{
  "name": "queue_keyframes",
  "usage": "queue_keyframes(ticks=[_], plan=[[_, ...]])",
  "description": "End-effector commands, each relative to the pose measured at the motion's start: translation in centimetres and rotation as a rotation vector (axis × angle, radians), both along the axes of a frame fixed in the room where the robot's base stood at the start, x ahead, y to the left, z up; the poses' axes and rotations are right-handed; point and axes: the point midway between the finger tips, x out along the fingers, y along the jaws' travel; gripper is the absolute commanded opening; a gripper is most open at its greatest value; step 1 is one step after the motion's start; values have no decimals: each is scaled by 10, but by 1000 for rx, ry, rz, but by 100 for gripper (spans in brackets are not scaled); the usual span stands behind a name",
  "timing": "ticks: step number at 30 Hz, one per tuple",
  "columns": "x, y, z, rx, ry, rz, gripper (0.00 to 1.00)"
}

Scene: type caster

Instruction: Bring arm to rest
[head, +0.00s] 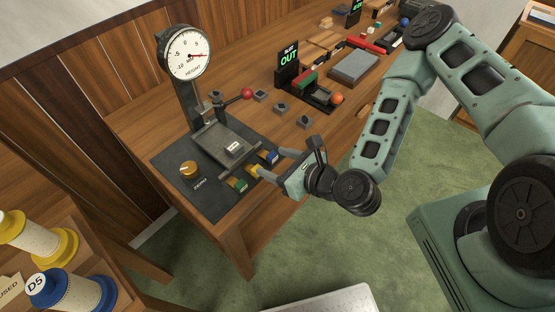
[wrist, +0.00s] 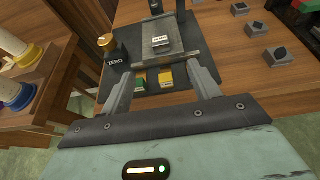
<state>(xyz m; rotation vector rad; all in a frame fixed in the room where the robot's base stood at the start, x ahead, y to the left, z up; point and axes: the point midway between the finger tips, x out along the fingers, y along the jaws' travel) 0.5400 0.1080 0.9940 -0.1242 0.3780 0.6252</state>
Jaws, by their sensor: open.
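My arm (head: 388,118) is green-grey with black joints. It reaches from the right side of the head view down and left to the front edge of the wooden bench. My gripper (head: 268,162) is at the front edge of the dark gauge base. In the wrist view the gripper (wrist: 162,62) has its two grey fingers spread apart with nothing held between them. Green and yellow blocks (wrist: 165,76) show between and beyond the fingers. I cannot tell whether the fingers touch anything.
The height gauge (head: 186,52) stands on a dark base (head: 166,158) with a brass ZERO knob (head: 189,169). Small grey blocks (head: 304,121) and a display reading OUT (head: 288,57) are on the bench. Spools (head: 62,288) stand at the lower left. Green floor lies in front.

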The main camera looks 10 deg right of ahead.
Motion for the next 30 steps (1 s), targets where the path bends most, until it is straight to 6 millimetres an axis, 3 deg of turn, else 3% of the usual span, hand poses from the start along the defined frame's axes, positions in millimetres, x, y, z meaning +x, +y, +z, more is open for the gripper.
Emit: queue_keyframes(ticks=[11,14,22,30], plan=[[0,1,0,-2,-1,3,62],[-1,6,-1,-66,-29,79,62],[-16,26,-11,-528,-246,617,62],[-34,19,-4,-984,-490,1190,62]])
